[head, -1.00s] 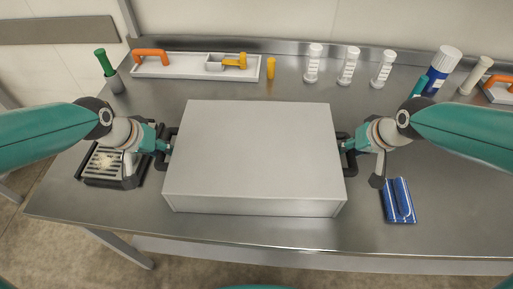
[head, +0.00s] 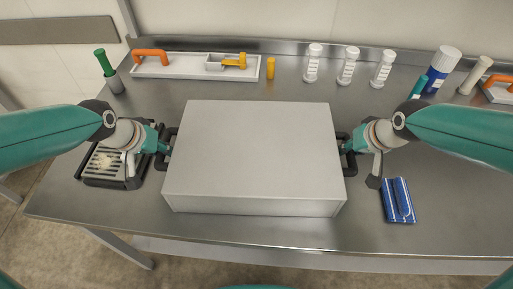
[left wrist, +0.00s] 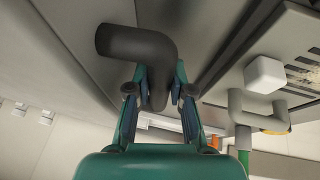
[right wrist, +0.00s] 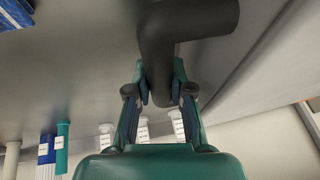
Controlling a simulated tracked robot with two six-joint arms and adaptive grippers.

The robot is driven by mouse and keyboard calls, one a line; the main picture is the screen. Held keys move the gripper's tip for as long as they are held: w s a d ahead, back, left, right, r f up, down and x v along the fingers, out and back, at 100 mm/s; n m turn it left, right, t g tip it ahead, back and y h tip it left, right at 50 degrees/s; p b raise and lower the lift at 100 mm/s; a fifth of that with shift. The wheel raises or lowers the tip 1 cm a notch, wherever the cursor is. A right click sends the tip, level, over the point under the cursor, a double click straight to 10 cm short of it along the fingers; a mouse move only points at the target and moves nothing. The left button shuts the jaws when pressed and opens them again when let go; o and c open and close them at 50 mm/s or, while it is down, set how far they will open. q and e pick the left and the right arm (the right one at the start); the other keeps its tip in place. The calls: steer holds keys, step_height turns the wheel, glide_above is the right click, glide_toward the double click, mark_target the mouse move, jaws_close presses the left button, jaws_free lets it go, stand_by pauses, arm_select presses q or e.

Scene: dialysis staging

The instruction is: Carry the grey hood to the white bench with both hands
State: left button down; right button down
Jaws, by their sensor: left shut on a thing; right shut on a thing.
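The grey hood (head: 255,150) is a large flat-topped box in the middle of the steel table in the head view. It has a dark handle on each side. My left gripper (head: 163,147) is shut on the left handle, which shows between its fingers in the left wrist view (left wrist: 158,85). My right gripper (head: 347,145) is shut on the right handle, which shows between its fingers in the right wrist view (right wrist: 160,80). The hood looks level; I cannot tell whether its bottom touches the table. No white bench is recognisable in view.
The steel table (head: 300,235) has a drip tray (head: 115,183) at left and a blue striped cloth (head: 398,200) at right. Along the back stand a pale tray (head: 180,72), a yellow cylinder (head: 270,68), several white labelled bottles (head: 348,66) and a blue bottle (head: 440,72).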

arm_select(q)
steer(key=shift+r, duration=0.15)
arm_select(e)
steer(key=shift+w+r, duration=0.1)
steer(key=shift+r, duration=0.05)
